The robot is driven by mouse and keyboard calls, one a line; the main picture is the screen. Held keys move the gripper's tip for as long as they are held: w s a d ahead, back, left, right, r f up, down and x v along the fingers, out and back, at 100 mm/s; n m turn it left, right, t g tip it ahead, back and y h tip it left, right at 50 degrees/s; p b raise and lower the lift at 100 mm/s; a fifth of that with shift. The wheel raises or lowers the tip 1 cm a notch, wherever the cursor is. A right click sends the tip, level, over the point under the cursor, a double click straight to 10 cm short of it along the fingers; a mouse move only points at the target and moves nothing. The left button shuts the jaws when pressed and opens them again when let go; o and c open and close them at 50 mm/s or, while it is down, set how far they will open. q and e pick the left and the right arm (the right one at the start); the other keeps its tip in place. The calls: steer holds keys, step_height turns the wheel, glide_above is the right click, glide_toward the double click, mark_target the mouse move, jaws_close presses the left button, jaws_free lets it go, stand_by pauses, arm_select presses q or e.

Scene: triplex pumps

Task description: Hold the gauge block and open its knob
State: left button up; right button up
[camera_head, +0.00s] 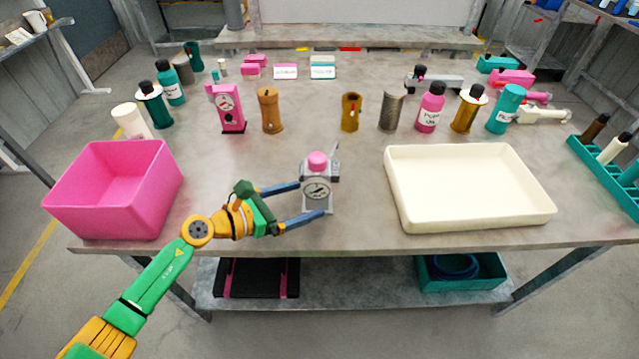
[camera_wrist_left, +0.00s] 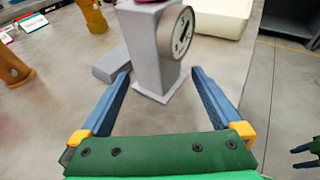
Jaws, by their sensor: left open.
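The grey gauge block (camera_head: 306,198) stands upright near the table's front middle, with a round dial facing front and a pink knob (camera_head: 317,160) on top. My left gripper (camera_head: 312,200) is open, its two blue fingers reaching toward the block from the left. In the left wrist view, the block (camera_wrist_left: 153,50) stands just ahead of and between the fingertips (camera_wrist_left: 161,70), with no clear contact. The knob is mostly cut off at the top there. My right gripper (camera_wrist_left: 293,158) shows small at the right edge of that view, its fingers apart.
A pink bin (camera_head: 113,213) stands to the left and a cream tray (camera_head: 470,219) to the right. Behind are a pink gauge block (camera_head: 231,120), brown cylinders (camera_head: 270,112) and several bottles (camera_head: 430,108).

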mark_target(313, 197)
arm_select(q)
steer(key=b+x, duration=0.1)
steer(key=x, duration=0.2)
steer(key=shift+f, duration=0.15)
steer(key=shift+w+d, duration=0.15)
steer(key=shift+d, duration=0.05)
arm_select(e)
steer(key=shift+d+f, duration=0.2)
steer(key=shift+f, duration=0.6)
arm_select(q)
steer(key=shift+c, duration=0.6)
steer(key=c, duration=0.6)
arm_select(e)
steer(key=shift+d, duration=0.2)
steer(key=shift+a, duration=0.1)
